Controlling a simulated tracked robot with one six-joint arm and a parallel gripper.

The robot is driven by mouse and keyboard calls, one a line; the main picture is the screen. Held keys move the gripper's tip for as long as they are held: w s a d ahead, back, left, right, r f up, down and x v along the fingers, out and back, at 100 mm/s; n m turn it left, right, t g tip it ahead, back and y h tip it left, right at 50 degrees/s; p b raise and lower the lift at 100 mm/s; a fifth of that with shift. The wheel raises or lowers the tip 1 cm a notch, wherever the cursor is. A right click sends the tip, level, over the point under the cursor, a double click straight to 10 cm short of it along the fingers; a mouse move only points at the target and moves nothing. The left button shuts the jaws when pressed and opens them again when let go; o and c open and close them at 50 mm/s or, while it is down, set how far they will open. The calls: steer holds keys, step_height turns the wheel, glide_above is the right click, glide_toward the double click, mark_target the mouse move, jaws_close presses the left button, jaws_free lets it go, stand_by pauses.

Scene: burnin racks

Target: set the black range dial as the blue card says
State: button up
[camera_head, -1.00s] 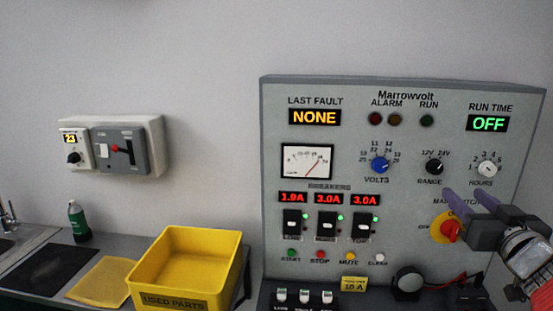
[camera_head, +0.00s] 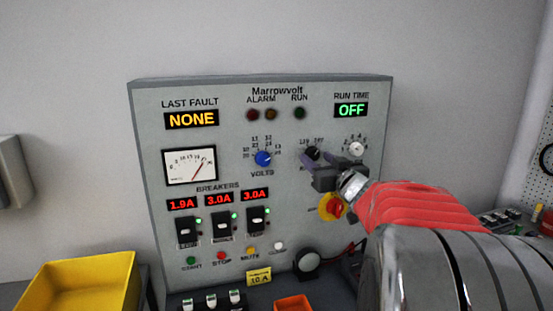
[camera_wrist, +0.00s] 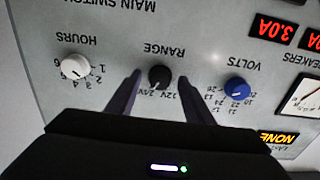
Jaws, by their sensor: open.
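The black range dial (camera_head: 312,153) is on the upper right of the grey Marrowvolt panel (camera_head: 325,95), between the blue volts dial and the white hours dial. In the wrist view the range dial (camera_wrist: 159,77) shows upside down, with its 12V and 24V marks below it; a pale pointer mark seems to lie toward 24V. My gripper (camera_head: 322,163) is at the dial. In the wrist view its two purple fingers (camera_wrist: 158,95) are apart, one on each side of the dial, with visible gaps; contact does not show. No blue card is in view.
The blue volts dial (camera_head: 263,159) and white hours dial (camera_head: 356,149) flank the range dial. The red main switch (camera_head: 332,207) is just below my gripper. A yellow card (camera_head: 259,277) reading 10 A is at the panel's foot. A yellow bin (camera_head: 90,285) stands at lower left.

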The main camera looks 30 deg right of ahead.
steer(key=shift+w+d, duration=0.1)
steer(key=shift+w, duration=0.3)
